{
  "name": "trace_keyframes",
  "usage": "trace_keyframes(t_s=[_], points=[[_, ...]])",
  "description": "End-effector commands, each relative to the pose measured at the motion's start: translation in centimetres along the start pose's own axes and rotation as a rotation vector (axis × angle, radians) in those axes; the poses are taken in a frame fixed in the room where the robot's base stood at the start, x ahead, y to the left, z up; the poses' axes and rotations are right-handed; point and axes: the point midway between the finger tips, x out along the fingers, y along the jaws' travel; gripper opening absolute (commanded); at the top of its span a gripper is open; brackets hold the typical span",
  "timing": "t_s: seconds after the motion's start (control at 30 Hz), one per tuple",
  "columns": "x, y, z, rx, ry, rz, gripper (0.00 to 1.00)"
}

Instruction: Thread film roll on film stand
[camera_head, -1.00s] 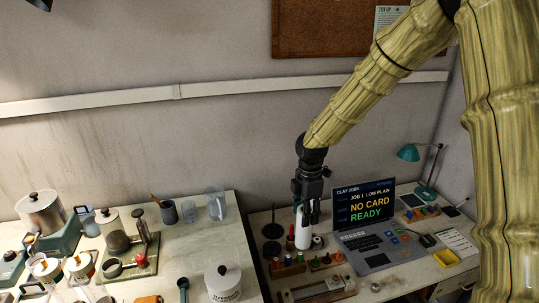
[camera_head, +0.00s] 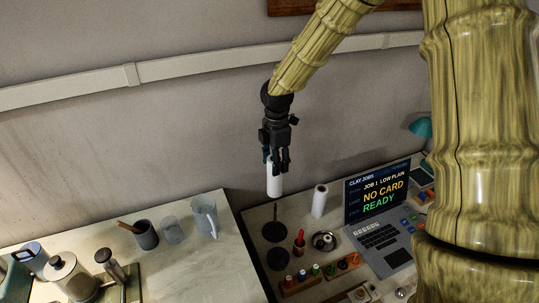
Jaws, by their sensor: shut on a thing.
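My gripper (camera_head: 277,162) is shut on the upper end of a white film roll (camera_head: 274,182) and holds it upright above the table. Two dark round stands are on the table below it. The farther stand (camera_head: 275,232) has a thin upright rod, and the roll's lower end appears just above that rod in the picture. I cannot tell whether they are lined up in depth. The nearer stand (camera_head: 278,260) is a dark disc. A second white roll (camera_head: 319,201) stands upright on the table to the right.
A red-handled tool (camera_head: 299,242) and a round metal dish (camera_head: 323,241) are right of the stands. Wooden racks with coloured pegs (camera_head: 302,278) lie in front. A laptop (camera_head: 380,220) stands at right. A pale worktop (camera_head: 225,250) with jugs and cups is at left.

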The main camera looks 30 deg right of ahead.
Motion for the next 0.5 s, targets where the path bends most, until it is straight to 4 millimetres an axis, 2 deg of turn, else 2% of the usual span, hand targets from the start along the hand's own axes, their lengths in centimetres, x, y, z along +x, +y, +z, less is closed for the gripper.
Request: trace_keyframes(t_s=[0.5], points=[[3.6,0.6,-0.1,-0.001,-0.001,-0.004,0.03]])
